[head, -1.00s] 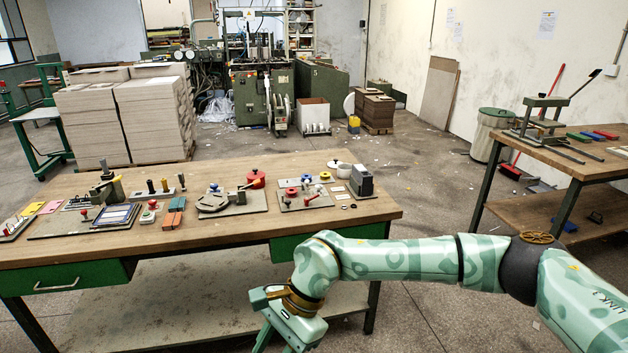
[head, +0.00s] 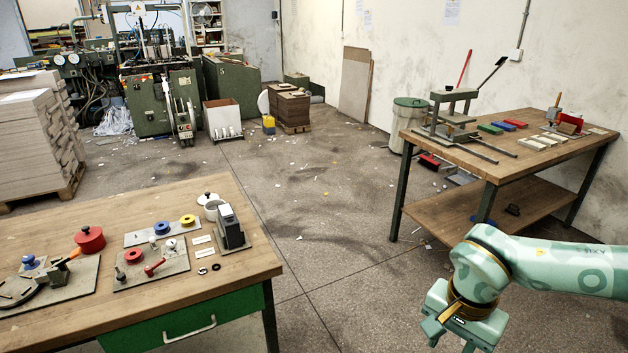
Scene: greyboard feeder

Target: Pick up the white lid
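A small white lid with a dark knob (head: 208,198) is at the back right of the near wooden table, on or against a white pot (head: 213,213). Whether it sits flat on the pot is too small to tell. My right gripper (head: 458,337) hangs at the bottom right, off the table and well to the right of the lid. Its fingertips are cut off by the picture edge, so its opening cannot be judged. My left gripper is not in view.
A board with red knobs (head: 150,268) and a red pot (head: 90,240) are further left. A second workbench (head: 560,150) stands at right; open floor lies between.

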